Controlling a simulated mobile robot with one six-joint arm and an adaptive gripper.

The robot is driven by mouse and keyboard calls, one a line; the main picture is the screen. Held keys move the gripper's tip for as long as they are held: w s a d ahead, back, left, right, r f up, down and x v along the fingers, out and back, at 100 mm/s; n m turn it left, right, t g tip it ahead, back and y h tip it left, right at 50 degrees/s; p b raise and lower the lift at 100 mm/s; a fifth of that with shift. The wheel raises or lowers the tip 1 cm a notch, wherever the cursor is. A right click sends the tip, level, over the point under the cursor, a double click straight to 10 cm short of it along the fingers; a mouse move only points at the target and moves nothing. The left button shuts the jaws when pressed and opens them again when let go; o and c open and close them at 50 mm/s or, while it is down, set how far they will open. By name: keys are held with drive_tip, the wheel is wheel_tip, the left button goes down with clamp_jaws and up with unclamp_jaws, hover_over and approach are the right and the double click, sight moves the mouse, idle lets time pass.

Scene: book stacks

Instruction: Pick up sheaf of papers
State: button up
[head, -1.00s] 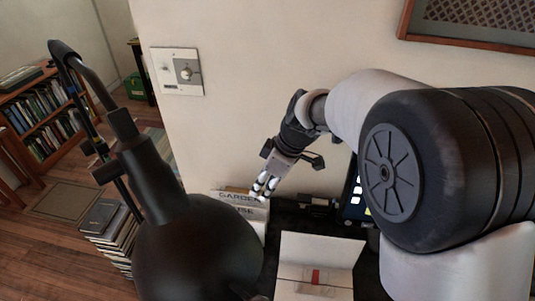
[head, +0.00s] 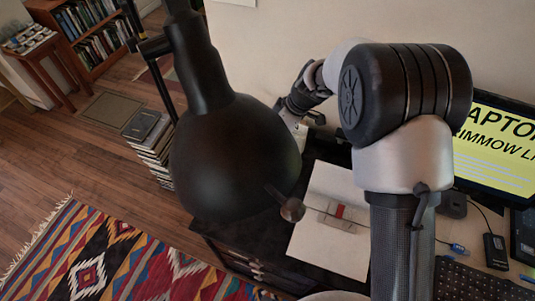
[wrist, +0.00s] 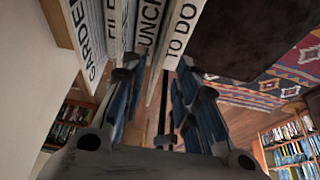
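In the wrist view several upright white panels stand side by side, lettered GARDEN (wrist: 92,42), FILE (wrist: 113,22), LUNCH (wrist: 151,22) and TO DO (wrist: 181,30). I cannot tell which sheet or bundle is the sheaf of papers. My gripper (wrist: 157,66) is open, its two fingers apart and pointing at the panels. The TO DO and LUNCH panels show in line with the gap; contact cannot be told. In the head view the lamp hides my fingertips and most of the panels. A flat white object (head: 330,245) with a red-marked band lies on the dark desk.
A black lamp (head: 225,160) stands large in front of my arm. A lit yellow screen (head: 495,150) and a keyboard (head: 480,283) are at the right. A book stack (head: 155,145) stands on the floor. A patterned rug (head: 120,255) lies at lower left. The wall is close behind.

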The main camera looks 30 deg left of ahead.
drive_tip(key=shift+b+x, duration=0.75)
drive_tip(key=shift+x, duration=1.85)
drive_tip(key=shift+f+b, duration=0.25)
drive_tip(key=shift+b, duration=0.35)
drive_tip(key=shift+c, duration=0.5)
clamp_jaws()
